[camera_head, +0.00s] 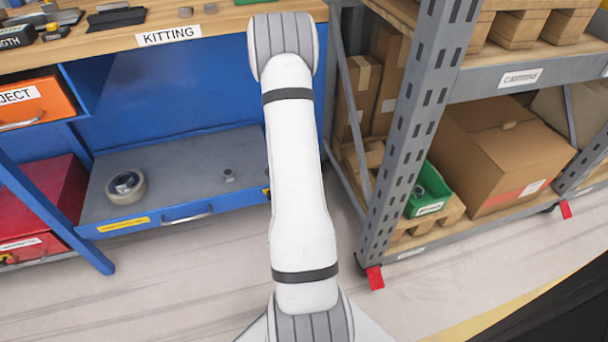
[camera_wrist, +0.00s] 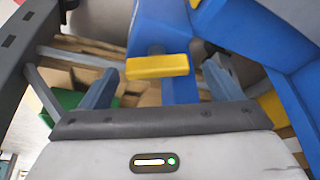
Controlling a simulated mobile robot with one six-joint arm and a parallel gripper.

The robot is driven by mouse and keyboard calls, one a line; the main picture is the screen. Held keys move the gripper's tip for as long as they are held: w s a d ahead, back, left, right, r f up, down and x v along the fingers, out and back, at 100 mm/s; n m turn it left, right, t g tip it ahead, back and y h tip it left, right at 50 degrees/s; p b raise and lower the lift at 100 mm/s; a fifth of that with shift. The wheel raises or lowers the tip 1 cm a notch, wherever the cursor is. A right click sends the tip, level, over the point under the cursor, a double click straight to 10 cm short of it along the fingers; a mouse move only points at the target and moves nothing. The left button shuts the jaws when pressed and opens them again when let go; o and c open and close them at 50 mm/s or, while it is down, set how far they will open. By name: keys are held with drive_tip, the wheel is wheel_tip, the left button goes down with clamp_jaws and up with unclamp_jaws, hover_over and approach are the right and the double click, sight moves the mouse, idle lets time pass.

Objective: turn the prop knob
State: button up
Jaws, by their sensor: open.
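A yellow bar-shaped piece (camera_wrist: 157,66), which looks like the prop knob, sits on a blue post (camera_wrist: 180,88) in the wrist view. It lies crosswise, slightly tilted. My gripper (camera_wrist: 161,67) is open, with one blue-grey finger to the left of the yellow bar and one to the right. Gaps show between the bar and both fingers. I cannot tell how far the bar is from the fingertips in depth. In the head view my white arm fills the middle, and neither the knob nor my gripper shows there.
Blue structure (camera_wrist: 255,45) rises close on the right in the wrist view. In the head view, a blue kitting bench (camera_head: 190,65) stands left and a grey metal rack (camera_head: 405,130) right. A cardboard box (camera_head: 500,150) and green bin (camera_head: 428,190) sit on the rack.

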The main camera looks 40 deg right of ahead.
drive_tip(key=shift+d+f, duration=0.1)
drive_tip(key=shift+f, duration=0.15)
drive_tip(key=c, duration=0.9)
drive_tip(key=shift+a, duration=0.3)
drive_tip(key=shift+c, duration=0.4)
drive_tip(key=shift+w+d+b, duration=0.1)
drive_tip(key=shift+d+b, duration=0.2)
drive_tip(key=shift+b, duration=0.15)
